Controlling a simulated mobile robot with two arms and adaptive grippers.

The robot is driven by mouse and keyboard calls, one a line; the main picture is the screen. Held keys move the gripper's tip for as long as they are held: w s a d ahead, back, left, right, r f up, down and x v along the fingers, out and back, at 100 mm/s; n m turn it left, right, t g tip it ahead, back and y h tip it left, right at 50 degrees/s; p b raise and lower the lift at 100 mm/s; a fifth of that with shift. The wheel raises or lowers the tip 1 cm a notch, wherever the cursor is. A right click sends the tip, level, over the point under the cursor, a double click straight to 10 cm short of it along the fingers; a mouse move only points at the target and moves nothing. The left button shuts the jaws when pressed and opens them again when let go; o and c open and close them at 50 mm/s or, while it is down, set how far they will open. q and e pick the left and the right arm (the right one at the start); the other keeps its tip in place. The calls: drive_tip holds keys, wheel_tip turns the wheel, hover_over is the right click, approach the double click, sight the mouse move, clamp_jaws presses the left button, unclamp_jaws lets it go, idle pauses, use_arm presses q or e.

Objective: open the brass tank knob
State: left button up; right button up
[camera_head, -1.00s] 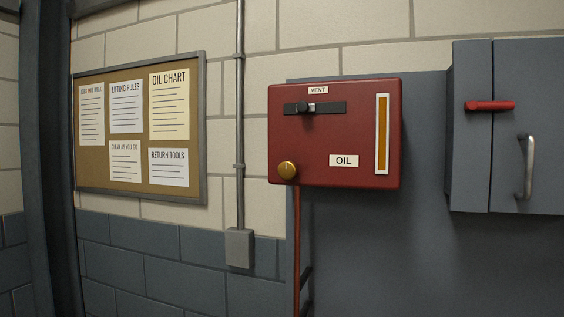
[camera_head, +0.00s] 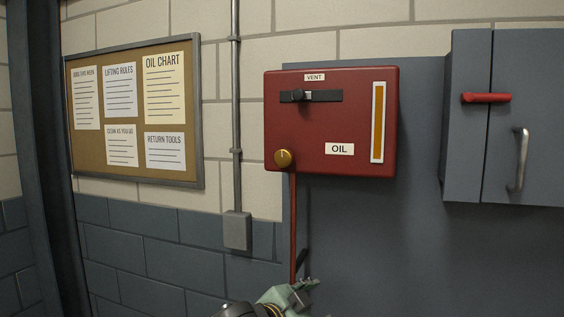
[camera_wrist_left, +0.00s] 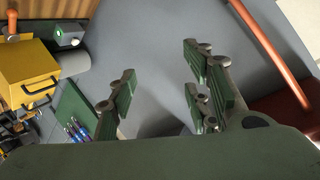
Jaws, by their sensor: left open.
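The brass knob (camera_head: 284,158) is round with a pale mark near its top. It sits at the lower left of the red oil tank (camera_head: 330,125) on the wall. My left gripper (camera_head: 297,292) shows at the bottom edge of the head view, below the knob and apart from it. In the left wrist view its green-padded fingers (camera_wrist_left: 160,92) are spread with nothing between them. The knob cannot be made out there. My right gripper is in neither view.
A red pipe (camera_head: 293,225) runs down below the knob, close to my left gripper. The tank has a vent slider (camera_head: 310,96) and a level gauge (camera_head: 378,122). A grey cabinet (camera_head: 530,110) stands at right. A yellow box (camera_wrist_left: 28,72) shows in the wrist view.

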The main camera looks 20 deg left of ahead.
use_arm(q)
drive_tip(key=w+a+r+t, duration=0.1)
drive_tip(key=w+a+r, duration=0.2)
drive_tip(key=r, duration=0.5)
drive_tip(key=w+a+r+t, duration=0.2)
drive_tip(key=a+r, duration=0.1)
drive_tip(key=r, duration=0.5)
drive_tip(key=t+y, duration=0.1)
drive_tip(key=t, duration=0.1)
approach(283, 162)
drive_tip(key=w, duration=0.1)
drive_tip(key=w+p, duration=0.1)
drive_tip(key=w, duration=0.1)
drive_tip(key=w+d+p, duration=0.1)
drive_tip(key=w, duration=0.2)
drive_tip(key=w+p, duration=0.2)
drive_tip(key=shift+w+d+r, duration=0.2)
drive_tip(key=shift+d+r, duration=0.05)
drive_tip(key=shift+r, duration=0.1)
drive_tip(key=shift+w+f, duration=0.1)
drive_tip(key=shift+w, duration=0.25)
drive_tip(key=shift+c, duration=0.3)
drive_tip(key=shift+f, duration=0.2)
drive_tip(key=c, duration=1)
